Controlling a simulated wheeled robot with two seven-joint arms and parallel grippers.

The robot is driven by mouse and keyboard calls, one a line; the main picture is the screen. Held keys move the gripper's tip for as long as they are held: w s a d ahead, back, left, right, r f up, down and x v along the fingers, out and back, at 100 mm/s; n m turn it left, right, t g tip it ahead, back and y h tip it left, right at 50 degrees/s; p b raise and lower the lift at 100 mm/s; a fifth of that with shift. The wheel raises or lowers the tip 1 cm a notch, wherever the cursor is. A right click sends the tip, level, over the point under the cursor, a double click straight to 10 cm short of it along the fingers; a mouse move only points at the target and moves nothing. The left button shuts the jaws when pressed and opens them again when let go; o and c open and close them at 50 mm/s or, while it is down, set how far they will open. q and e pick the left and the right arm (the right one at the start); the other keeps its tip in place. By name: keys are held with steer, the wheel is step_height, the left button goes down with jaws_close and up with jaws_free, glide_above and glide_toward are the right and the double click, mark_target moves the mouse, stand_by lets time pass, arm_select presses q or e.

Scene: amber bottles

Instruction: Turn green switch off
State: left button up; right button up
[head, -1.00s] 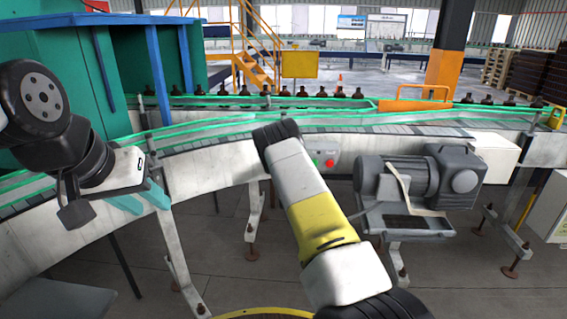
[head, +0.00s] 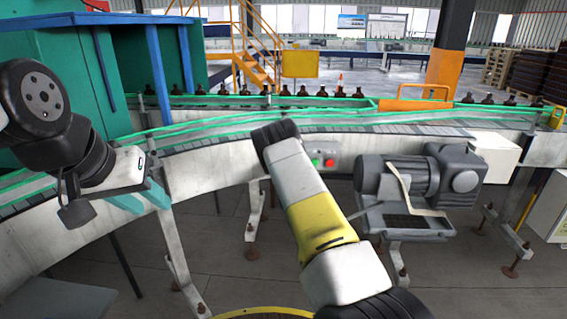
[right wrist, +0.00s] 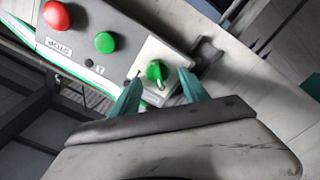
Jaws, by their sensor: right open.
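The green switch (right wrist: 156,71) is a round knob on a white plate at the end of a grey control box, in the right wrist view. My right gripper (right wrist: 160,82) is open, with one teal fingertip on each side of the switch. I cannot tell whether either fingertip touches it. In the head view my right arm hides the switch and the right gripper. My left gripper (head: 143,200) is open and empty at the left, in front of the conveyor's side.
The control box also has a red stop button (right wrist: 57,16) and a green button (right wrist: 105,42). A grey motor (head: 405,180) stands right of my right arm. A conveyor (head: 215,150) with green rails runs behind it. Amber bottles (head: 322,91) stand on the line farther back.

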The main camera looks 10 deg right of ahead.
steer(key=v, duration=0.7)
steer(key=shift+s, duration=0.4)
steer(key=shift+a+r, duration=0.15)
